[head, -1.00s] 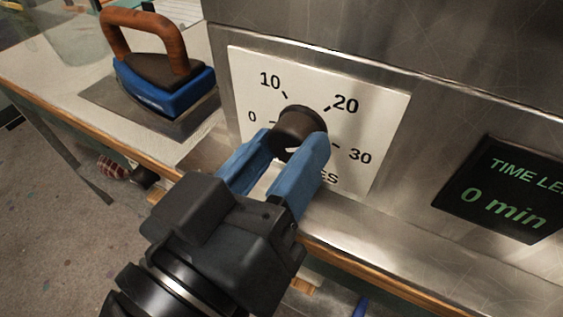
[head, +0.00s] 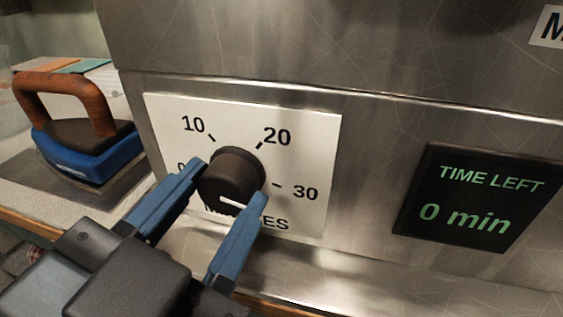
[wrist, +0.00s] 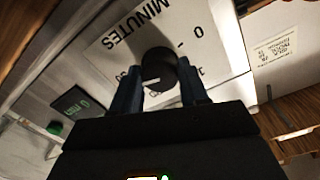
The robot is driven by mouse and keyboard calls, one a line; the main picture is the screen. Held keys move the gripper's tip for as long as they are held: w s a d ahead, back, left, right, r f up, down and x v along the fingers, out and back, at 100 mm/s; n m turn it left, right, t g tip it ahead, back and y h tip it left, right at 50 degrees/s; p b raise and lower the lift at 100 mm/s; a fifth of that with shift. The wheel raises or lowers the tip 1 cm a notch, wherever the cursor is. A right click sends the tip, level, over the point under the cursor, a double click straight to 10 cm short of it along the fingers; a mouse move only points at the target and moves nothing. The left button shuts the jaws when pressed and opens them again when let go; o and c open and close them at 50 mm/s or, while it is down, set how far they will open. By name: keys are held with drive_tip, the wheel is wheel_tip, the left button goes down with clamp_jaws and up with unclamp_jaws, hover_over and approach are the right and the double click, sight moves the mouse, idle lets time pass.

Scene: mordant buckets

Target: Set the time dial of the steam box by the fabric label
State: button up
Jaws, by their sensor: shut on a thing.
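The time dial (head: 230,178) is a round dark knob on a white scale plate (head: 310,130) marked 0, 10, 20, 30 and MINUTES. The wrist view shows the knob (wrist: 159,70) between the fingertips. The steam box (head: 300,50) is brushed metal. Its display (head: 475,200) reads TIME LEFT 0 min. I cannot make out a fabric label.
A blue iron (head: 80,150) with a wooden handle stands on a plate left of the box. A printed white sheet (wrist: 277,50) shows at the wrist view's right, its text too small to read. A green object (wrist: 55,128) is at lower left there.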

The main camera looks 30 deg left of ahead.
drive_tip(key=shift+f+m, duration=0.1)
drive_tip(key=shift+m, duration=0.2)
drive_tip(key=o, duration=1.1)
drive_tip(key=shift+c, duration=0.2)
drive_tip(key=shift+s, duration=0.1)
drive_tip(key=v, duration=0.7)
drive_tip(key=shift+s+p, duration=0.3)
drive_tip(key=shift+s, duration=0.05)
